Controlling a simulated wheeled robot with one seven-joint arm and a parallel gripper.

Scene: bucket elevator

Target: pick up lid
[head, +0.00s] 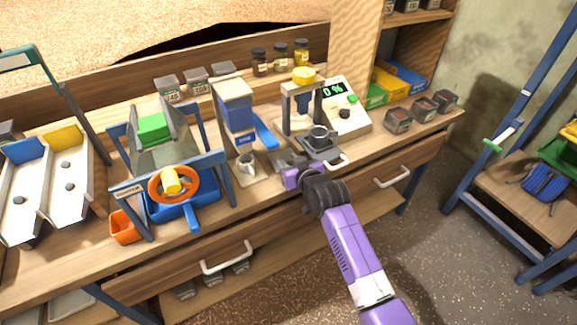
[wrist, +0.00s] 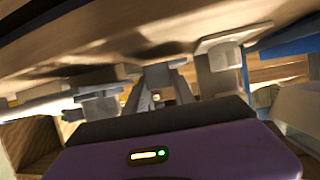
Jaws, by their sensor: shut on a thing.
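My gripper (head: 303,172), purple with dark parts, is at the front edge of the workbench, just in front of the press stand. It is shut on a dark grey flat piece (head: 289,158), which looks like the lid; its outline blends with the stand's base. A dark round cup (head: 319,139) sits on the stand just beyond my gripper. In the wrist view the purple gripper body (wrist: 170,152) fills the bottom, and the held piece cannot be made out clearly.
The press stand (head: 287,103) has a yellow top, with a 0 % display box (head: 345,112) to its right. A blue dispenser (head: 236,108) and a metal mug (head: 247,162) stand left. An orange handwheel (head: 172,186) is farther left. Drawer handles (head: 392,177) jut from the bench front.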

